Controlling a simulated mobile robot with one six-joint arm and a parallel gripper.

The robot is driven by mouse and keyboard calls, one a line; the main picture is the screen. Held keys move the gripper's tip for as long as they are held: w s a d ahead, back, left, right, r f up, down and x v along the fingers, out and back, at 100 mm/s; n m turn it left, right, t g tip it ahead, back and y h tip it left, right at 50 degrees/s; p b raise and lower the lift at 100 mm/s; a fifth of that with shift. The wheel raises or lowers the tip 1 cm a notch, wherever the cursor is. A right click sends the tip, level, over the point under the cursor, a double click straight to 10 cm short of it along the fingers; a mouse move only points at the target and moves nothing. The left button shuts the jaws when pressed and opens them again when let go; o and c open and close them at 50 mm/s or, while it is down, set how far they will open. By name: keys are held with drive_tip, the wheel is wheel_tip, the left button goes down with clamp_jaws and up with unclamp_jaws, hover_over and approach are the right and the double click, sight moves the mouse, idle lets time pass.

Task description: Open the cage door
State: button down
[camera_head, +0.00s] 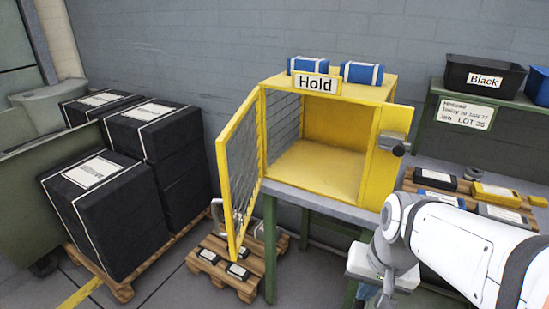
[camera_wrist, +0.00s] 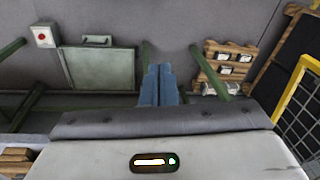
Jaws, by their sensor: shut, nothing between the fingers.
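The yellow cage (camera_head: 320,166) with a "Hold" sign (camera_head: 316,83) stands on a green-legged table. Its mesh door (camera_head: 222,150), framed in yellow, is swung out to the left, so the front is open and the inside looks empty. Part of the yellow-framed mesh also shows at the right edge of the wrist view (camera_wrist: 291,91). A latch block (camera_head: 392,142) sits on the right front post. My gripper (camera_wrist: 158,70) has its blue fingers together, with nothing between them. In the head view it hangs low at the right, below the cage and apart from the door, mostly hidden.
Two blue packages (camera_head: 361,73) lie on the cage roof. Black wrapped stacks (camera_head: 105,215) on a pallet stand left of the door. A small pallet (camera_head: 215,277) with dark items lies under it. A green shelf with a black bin (camera_head: 483,80) stands at right.

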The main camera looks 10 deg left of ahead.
drive_tip(key=w+a+r+m+g+y+p, duration=0.1)
drive_tip(key=w+a+r+m+y+p, duration=0.3)
drive_tip(key=w+a+r+m+p, duration=0.3)
drive_tip(key=w+a+r+m+y+p, duration=0.45)
drive_tip(key=a+r+m+p, duration=0.25)
drive_tip(key=r+m, duration=0.25)
approach(231, 208)
drive_tip(key=d+f+x, duration=0.1)
drive_tip(key=x, duration=0.4)
drive_tip(key=shift+w+a+r+h+p, duration=0.1)
drive_tip(key=shift+a+h+p, duration=0.1)
drive_tip(key=shift+a, duration=0.25)
drive_tip(key=shift+w+a+r+h+p, duration=0.1)
drive_tip(key=shift+a+p, duration=0.1)
drive_tip(key=shift+a, duration=0.25)
